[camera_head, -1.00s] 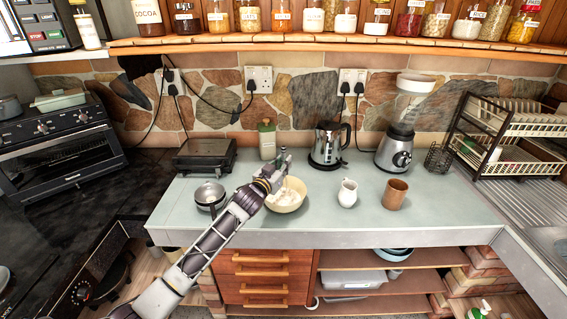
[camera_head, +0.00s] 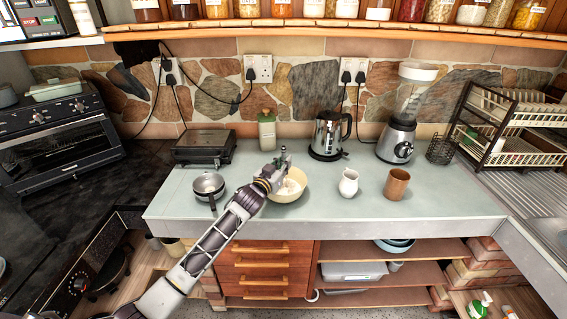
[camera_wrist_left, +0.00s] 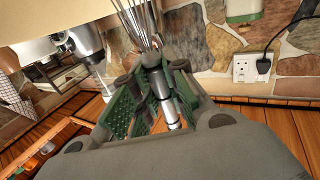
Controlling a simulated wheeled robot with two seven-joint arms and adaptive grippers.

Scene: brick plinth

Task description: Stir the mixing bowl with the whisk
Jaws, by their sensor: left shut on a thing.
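The cream mixing bowl (camera_head: 296,194) stands on the pale counter with a whitish content inside. My left gripper (camera_head: 279,167) is over the bowl's left and far side and partly covers it. In the left wrist view the green-padded fingers of my left gripper (camera_wrist_left: 152,100) are shut on the metal handle of the whisk (camera_wrist_left: 142,22). Its wire loops point away from the fingers toward the top of that view. In the head view the whisk is mostly hidden by the gripper, so I cannot tell how deep its wires sit. My right gripper is not in view.
A small metal pan (camera_head: 208,187) stands left of the bowl. A white jug (camera_head: 348,184) and a brown cup (camera_head: 396,185) stand to its right. The front counter strip is clear.

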